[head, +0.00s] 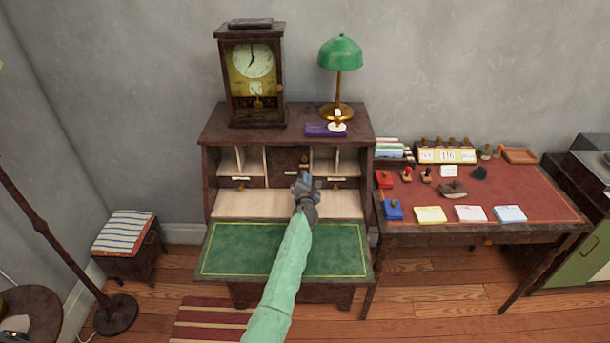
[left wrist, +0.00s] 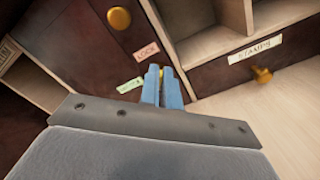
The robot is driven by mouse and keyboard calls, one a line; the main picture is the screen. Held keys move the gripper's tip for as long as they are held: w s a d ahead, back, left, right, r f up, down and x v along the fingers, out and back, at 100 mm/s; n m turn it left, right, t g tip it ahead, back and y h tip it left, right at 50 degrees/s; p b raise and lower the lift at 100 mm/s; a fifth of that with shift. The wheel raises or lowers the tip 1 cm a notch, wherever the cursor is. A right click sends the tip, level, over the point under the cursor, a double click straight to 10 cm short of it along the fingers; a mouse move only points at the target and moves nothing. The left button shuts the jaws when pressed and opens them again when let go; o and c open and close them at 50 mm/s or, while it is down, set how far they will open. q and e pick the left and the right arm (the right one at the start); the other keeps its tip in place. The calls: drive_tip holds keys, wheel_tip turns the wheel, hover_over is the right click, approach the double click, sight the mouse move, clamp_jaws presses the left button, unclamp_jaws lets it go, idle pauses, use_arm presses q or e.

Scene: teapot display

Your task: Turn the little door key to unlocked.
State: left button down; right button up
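The little door (left wrist: 85,45) is dark wood in the middle of the desk's pigeonholes. It has a round brass knob (left wrist: 119,18), a pink label reading LOCK (left wrist: 146,51) and a green label (left wrist: 130,85) whose text I cannot read. My left gripper (head: 304,180) reaches to the door's lower part. In the left wrist view its blue fingers (left wrist: 161,80) are close together, with a small bit of the brass key (left wrist: 161,73) showing between the tips. The fingers hide most of the key, so its turn is hard to tell. My right gripper is out of view.
A drawer labelled STAMPS (left wrist: 253,49) with a brass knob is right of the door. Open pigeonholes flank the door. The green fold-down writing leaf (head: 235,255) lies below my arm. A clock (head: 253,75) and lamp (head: 340,55) stand on top.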

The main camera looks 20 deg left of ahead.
use_arm(q)
drive_tip(key=m+p, duration=0.1)
drive_tip(key=m, duration=0.1)
drive_tip(key=m+p, duration=0.1)
drive_tip(key=m, duration=0.1)
drive_tip(key=m+p, duration=0.1)
drive_tip(key=m, duration=0.2)
drive_tip(key=shift+d+f+p, duration=0.25)
drive_tip(key=shift+p, duration=0.1)
drive_tip(key=shift+f+m+p, duration=0.2)
drive_tip(key=shift+m+p, duration=0.25)
drive_tip(key=shift+m, duration=0.75)
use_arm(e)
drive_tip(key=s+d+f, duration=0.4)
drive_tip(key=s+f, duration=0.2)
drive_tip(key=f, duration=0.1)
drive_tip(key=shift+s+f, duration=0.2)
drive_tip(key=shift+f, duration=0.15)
use_arm(q)
drive_tip(key=shift+f, duration=0.1)
drive_tip(key=c, duration=1.6)
unclamp_jaws()
drive_tip(key=shift+w, duration=0.1)
